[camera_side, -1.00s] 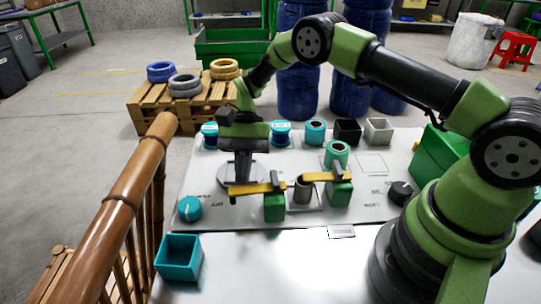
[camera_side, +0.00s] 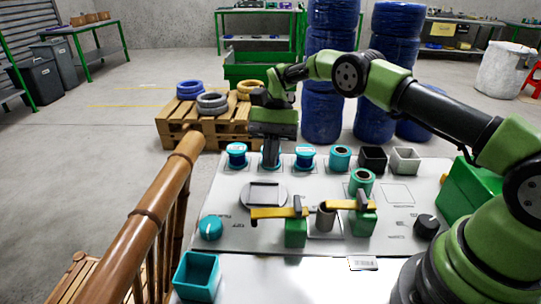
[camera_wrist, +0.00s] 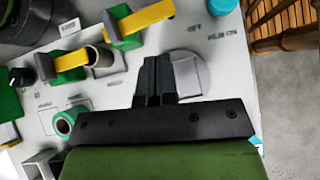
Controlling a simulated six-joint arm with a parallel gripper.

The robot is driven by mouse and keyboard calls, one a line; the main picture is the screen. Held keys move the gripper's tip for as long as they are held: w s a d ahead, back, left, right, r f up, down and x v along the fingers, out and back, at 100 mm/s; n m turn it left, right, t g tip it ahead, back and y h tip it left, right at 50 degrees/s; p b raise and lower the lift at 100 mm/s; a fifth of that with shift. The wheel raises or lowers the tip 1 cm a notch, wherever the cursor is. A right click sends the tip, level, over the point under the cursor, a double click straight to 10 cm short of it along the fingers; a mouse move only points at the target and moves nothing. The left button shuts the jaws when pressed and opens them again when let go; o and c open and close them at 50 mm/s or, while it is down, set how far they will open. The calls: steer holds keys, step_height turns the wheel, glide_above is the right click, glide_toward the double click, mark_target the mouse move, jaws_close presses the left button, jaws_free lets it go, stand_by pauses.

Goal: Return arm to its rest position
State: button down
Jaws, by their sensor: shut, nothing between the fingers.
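My gripper (camera_side: 271,160) hangs from my arm above the back left of the white work panel (camera_side: 230,236), in front of the row of spools in the side view. In the wrist view its black fingers (camera_wrist: 154,68) are together, with nothing between them. A blue-teal spool (camera_side: 237,155) stands to its left and another spool (camera_side: 305,157) to its right. Teal shows behind the fingers, mostly hidden. The round grey disc (camera_side: 278,201) with its square plate lies in front of and below the gripper. It also shows in the wrist view (camera_wrist: 190,72).
Two yellow-levered clamps on green blocks (camera_side: 296,233) (camera_side: 362,223) flank a grey cylinder (camera_side: 326,219). A teal knob (camera_side: 211,229), black knob (camera_side: 426,227) and teal open box (camera_side: 197,278) are nearby. A bamboo railing (camera_side: 150,220) borders the left. Tyres rest on a pallet (camera_side: 190,132) behind.

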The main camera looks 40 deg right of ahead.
steer(key=s+r+n+t+h, duration=0.2)
steer(key=s+r+t, duration=0.1)
steer(key=r, duration=0.6)
steer(key=s+r+n+t+h, duration=0.15)
steer(key=s+r, duration=0.25)
steer(key=r, duration=0.5)
steer(key=s+d+r+n+t+h, duration=0.1)
steer(key=s+t, duration=0.7)
steer(key=s, duration=0.8)
steer(key=shift+d+r+n, duration=0.2)
steer(key=shift+r+n, duration=0.4)
steer(key=shift+n, duration=0.25)
steer(key=shift+h, duration=0.25)
